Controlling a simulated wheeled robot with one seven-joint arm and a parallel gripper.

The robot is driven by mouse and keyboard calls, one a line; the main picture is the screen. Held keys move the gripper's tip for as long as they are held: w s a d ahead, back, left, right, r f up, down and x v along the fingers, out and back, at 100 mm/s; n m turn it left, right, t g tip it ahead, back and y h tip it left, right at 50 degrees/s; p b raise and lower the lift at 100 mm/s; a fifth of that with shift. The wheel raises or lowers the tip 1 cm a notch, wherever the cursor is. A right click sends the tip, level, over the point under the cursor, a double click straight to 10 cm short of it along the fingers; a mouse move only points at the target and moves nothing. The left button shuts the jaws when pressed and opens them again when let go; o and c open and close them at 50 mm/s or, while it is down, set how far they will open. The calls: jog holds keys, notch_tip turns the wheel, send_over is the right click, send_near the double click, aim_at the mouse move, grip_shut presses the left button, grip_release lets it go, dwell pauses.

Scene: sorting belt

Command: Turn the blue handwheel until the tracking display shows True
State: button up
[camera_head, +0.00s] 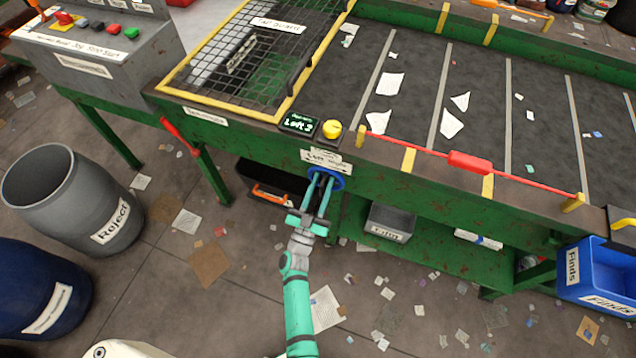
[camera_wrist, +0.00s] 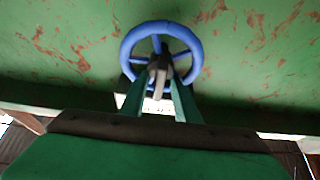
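The blue handwheel (camera_head: 341,181) is on the green side of the belt frame, below the yellow knob. It shows upright and face-on in the wrist view (camera_wrist: 127,50), with spokes and a grey-brown hub piece (camera_wrist: 159,72). My gripper (camera_head: 321,178) reaches up to the wheel; its two fingers are apart, one on each side of the hub piece in the wrist view (camera_wrist: 158,92). The fingertips overlap the wheel's lower part; I cannot tell whether they touch it. The small tracking display (camera_head: 299,123) shows green text that seems to read "Left 3".
A yellow knob (camera_head: 332,129) sits beside the display. A red cord (camera_head: 400,147) with a red handle (camera_head: 469,162) runs along the belt edge. A grey bin (camera_head: 391,222) stands on the lower shelf. Blue bin (camera_head: 600,274) is right; grey barrel (camera_head: 42,190) left.

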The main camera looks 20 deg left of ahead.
jog(key=shift+s+a, duration=0.15)
jog(key=shift+a, duration=0.05)
jog(key=shift+d, duration=0.35)
jog(key=shift+c, duration=0.7)
jog(key=shift+d, duration=0.25)
grip_shut()
jog(key=shift+a, duration=0.1)
